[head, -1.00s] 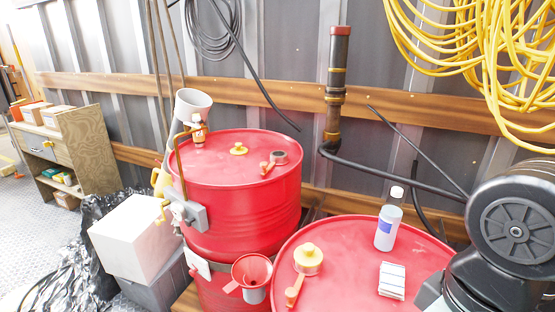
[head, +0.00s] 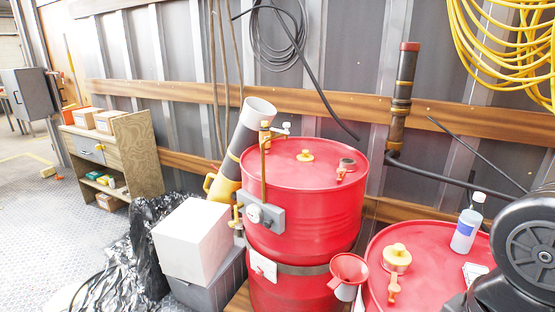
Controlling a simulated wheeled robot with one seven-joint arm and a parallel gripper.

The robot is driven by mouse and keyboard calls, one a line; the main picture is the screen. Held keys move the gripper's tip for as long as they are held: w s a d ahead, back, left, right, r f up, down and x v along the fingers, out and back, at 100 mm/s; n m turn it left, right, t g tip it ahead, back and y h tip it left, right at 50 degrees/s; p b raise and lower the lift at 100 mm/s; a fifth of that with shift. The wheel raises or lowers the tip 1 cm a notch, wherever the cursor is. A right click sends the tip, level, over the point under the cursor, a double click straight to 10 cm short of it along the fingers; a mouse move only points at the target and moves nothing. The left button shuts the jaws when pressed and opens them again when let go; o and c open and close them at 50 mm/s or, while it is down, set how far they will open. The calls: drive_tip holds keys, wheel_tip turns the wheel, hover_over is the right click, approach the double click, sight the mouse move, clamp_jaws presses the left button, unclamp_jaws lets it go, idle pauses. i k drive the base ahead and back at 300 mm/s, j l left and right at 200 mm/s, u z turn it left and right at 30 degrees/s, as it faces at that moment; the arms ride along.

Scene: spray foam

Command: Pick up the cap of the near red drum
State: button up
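The near red drum (head: 380,292) stands at the lower right, cut off by the bottom edge. A yellow cap (head: 397,257) sits on its top, left of the middle. An orange tap-like piece (head: 393,288) lies on the top just in front of the cap. My gripper is out of view; only a dark round part of my arm shows at the right edge, covering the drum's right side.
A second red drum (head: 305,215) with its own yellow cap (head: 305,155) stands behind left. A white bottle (head: 466,230) and a partly hidden pale packet (head: 474,271) are on the near drum. A red funnel (head: 348,270) sits between the drums. Floor is open at left.

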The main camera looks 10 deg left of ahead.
sight(305, 157)
drive_tip(key=i+j, duration=0.1)
drive_tip(key=j, duration=0.3)
drive_tip(key=i+j, duration=0.1)
drive_tip(key=j, duration=0.35)
drive_tip(key=i+j, duration=0.1)
drive_tip(key=j, duration=0.3)
drive_tip(key=i+j, duration=0.1)
drive_tip(key=j, duration=0.3)
drive_tip(key=i+j, duration=0.1)
drive_tip(key=j, duration=0.35)
drive_tip(key=i+j, duration=0.1)
drive_tip(key=j, duration=0.3)
drive_tip(key=i+j, duration=0.4)
drive_tip(key=i, duration=0.15)
drive_tip(key=i+j, duration=0.35)
drive_tip(key=i, duration=0.6)
